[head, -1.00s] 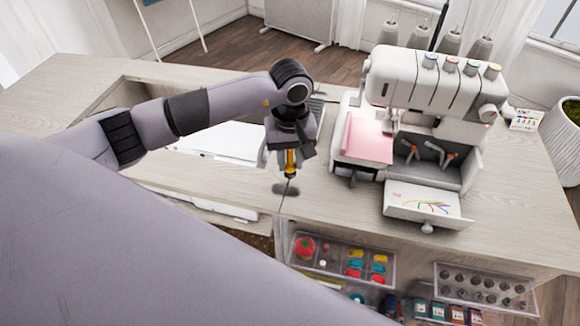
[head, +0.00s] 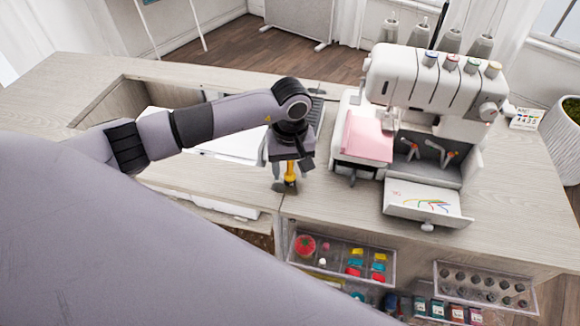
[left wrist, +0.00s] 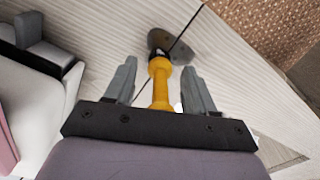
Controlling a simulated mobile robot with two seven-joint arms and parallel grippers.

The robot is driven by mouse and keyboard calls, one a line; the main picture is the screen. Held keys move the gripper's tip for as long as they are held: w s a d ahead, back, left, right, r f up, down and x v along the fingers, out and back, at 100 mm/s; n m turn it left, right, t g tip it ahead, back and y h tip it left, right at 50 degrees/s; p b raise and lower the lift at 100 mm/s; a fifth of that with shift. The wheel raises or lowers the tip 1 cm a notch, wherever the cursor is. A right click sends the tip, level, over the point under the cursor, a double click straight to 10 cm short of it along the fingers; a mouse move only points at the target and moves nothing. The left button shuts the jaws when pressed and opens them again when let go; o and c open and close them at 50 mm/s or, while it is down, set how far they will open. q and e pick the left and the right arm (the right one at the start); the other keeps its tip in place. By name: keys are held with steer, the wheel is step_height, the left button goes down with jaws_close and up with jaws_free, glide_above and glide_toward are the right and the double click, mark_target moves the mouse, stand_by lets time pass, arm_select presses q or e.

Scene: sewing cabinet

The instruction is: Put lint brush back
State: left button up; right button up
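The lint brush has a yellow handle (head: 291,172) and a dark head (head: 286,187), seen below my left gripper in the head view. In the left wrist view the yellow handle (left wrist: 160,85) runs between the two grey fingers, and its dark head (left wrist: 158,43) is at the tabletop. My left gripper (left wrist: 158,78) is open around the handle, with a visible gap on each side. The brush looks roughly upright; whether its head fully rests on the table cannot be told. My right gripper is not in view.
A white overlock machine (head: 430,85) with pink fabric (head: 367,137) and an open front tray (head: 427,203) stands right of the brush. A cabinet opening (head: 110,100) lies left. Clear bins (head: 390,270) hang below the front edge. The wooden top (head: 330,215) is bare in front.

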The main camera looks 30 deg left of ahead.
arm_select(q)
steer(key=shift+r, duration=0.5)
step_height(320, 180, up, 11)
steer(key=shift+r+b, duration=0.15)
steer(key=shift+b, duration=0.15)
